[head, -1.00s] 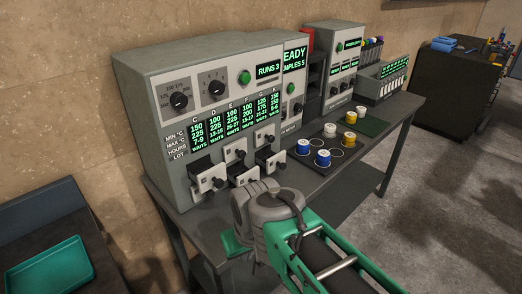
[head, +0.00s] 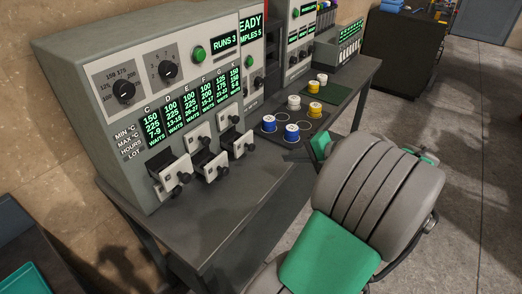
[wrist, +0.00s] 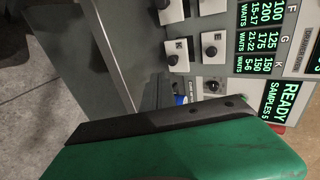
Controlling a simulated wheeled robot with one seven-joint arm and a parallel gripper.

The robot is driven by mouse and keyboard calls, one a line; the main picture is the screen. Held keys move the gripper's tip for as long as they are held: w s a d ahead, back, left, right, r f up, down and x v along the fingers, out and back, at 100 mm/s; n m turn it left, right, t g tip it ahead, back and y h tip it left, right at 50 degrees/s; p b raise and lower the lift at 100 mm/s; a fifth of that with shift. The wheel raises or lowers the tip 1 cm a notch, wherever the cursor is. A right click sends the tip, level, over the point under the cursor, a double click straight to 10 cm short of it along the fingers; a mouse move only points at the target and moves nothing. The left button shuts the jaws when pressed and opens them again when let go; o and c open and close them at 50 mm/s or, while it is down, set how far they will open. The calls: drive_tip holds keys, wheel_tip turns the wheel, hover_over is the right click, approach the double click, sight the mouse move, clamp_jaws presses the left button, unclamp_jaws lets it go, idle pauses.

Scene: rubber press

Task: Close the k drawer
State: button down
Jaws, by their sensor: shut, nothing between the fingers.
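The drawer marked K (wrist: 179,48) is a pale front with a dark round knob, at top centre in the wrist view. In the head view it appears to be the lower right drawer (head: 241,147) of the grey machine, standing out from its face; how far is unclear. My gripper (head: 320,146) is shut and empty, right of the drawers and apart from them. My arm hides much of it in the head view. Its green finger with a black pad (wrist: 170,122) fills the lower wrist view, apart from the K drawer.
Other drawer fronts (head: 171,178) stick out left of the K drawer. The dark bench (head: 215,215) has clear room in front of the machine. Blue, white and yellow-topped pots (head: 292,132) stand on a mat to the right. A teal tray (head: 22,282) is at lower left.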

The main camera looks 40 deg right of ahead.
drive_tip(key=d, duration=0.1)
approach(253, 148)
drive_tip(key=f, duration=0.3)
drive_tip(key=shift+w+a+f, duration=0.2)
drive_tip(key=shift+a, duration=0.1)
drive_tip(key=shift+m+t, duration=0.3)
drive_tip(key=shift+w+a+f+p, duration=0.1)
drive_tip(key=shift+w+a, duration=0.1)
drive_tip(key=shift+w, duration=0.55)
drive_tip(key=shift+w+a+p, duration=0.1)
drive_tip(key=shift+w+a, duration=0.1)
drive_tip(key=shift+w, duration=0.6)
drive_tip(key=shift+w+a+f+p, duration=0.1)
drive_tip(key=shift+w+a, duration=0.1)
drive_tip(key=shift+w, duration=0.55)
drive_tip(key=shift+w+d, duration=0.1)
